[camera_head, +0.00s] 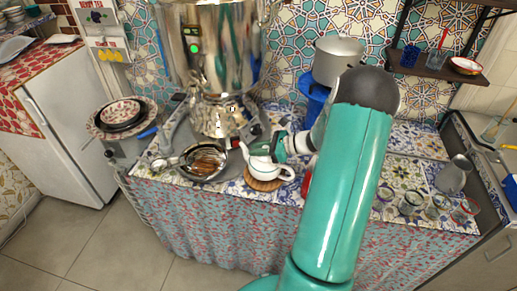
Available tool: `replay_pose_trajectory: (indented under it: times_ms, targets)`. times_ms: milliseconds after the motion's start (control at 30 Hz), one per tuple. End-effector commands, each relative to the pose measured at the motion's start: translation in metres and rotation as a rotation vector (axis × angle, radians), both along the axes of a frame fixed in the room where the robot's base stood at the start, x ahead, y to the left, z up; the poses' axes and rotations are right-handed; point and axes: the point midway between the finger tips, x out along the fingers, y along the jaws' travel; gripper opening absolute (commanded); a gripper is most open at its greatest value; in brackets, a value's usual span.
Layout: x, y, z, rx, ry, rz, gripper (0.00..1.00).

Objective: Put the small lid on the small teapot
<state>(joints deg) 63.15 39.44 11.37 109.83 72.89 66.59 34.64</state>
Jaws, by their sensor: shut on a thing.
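My gripper (268,150) reaches in from the right, right at the top of the teapot. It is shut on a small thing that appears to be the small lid. The lid is mostly hidden by the fingers and too small to make out. I cannot tell whether it touches the teapot's rim.
A large shiny samovar (220,60) stands behind. A grey pot (338,62) sits on a blue stand behind my arm. Several glasses (411,200) and a grey jug (454,175) stand at the right.

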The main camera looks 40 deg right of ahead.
Motion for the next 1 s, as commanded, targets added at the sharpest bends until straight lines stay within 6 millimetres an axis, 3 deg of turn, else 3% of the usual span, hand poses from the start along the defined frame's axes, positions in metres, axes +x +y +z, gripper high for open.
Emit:
replay_pose_trajectory:
  times_ms: [200, 233, 333, 533, 667, 1000]
  targets:
    - [0.0001, 0.0001, 0.0001, 0.0, 0.0, 0.0, 0.0]
    - [0.0001, 0.0001, 0.0001, 0.0, 0.0, 0.0, 0.28]
    - [0.0001, 0.0001, 0.0001, 0.0, 0.0, 0.0, 0.48]
    - [0.0001, 0.0001, 0.0001, 0.0, 0.0, 0.0, 0.48]
    - [0.0, 0.0002, 0.0001, 0.0, 0.0, 0.0, 0.69]
    - [0.0002, 0.0, 0.0026, -0.001, -0.001, 0.0, 0.69]
